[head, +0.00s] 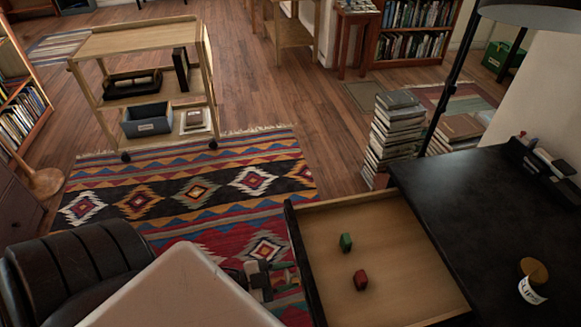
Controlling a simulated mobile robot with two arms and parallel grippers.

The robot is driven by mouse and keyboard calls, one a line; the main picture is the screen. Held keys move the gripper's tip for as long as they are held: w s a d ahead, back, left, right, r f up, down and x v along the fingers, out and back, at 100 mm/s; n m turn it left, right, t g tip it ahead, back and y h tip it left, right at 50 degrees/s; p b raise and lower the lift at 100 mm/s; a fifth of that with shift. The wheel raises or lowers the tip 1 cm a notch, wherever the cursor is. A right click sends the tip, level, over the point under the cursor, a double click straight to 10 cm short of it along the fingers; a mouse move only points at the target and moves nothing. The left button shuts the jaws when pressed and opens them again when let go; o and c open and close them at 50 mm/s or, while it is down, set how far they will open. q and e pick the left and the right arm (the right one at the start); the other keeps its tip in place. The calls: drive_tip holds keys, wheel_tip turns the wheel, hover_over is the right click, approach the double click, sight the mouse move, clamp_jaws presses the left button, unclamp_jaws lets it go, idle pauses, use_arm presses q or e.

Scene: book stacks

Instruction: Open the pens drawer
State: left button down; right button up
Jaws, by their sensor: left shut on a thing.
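The drawer (345,215) stands pulled out from the black desk (455,195), with its pale wooden inside showing. A small green block (346,242) and a small red block (360,279) lie apart on its floor. Its dark front panel (301,262) faces left, toward my left gripper (277,277). The left gripper is at the outside of that panel, shut on what looks like the drawer handle, which the fingers mostly hide. No label is readable on the drawer. My right gripper is not in view.
A labelled cup (532,288) stands on the desk. A dark leather chair (75,265) is at lower left. A book stack (393,135) rises behind the drawer by a lamp pole (445,90). A wooden cart (145,42) stands beyond the patterned rug (200,190). Floor between is clear.

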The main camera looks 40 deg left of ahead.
use_arm(q)
drive_tip(key=c, duration=0.7)
unclamp_jaws()
drive_tip(key=v, duration=1.1)
drive_tip(key=shift+w+f, duration=0.1)
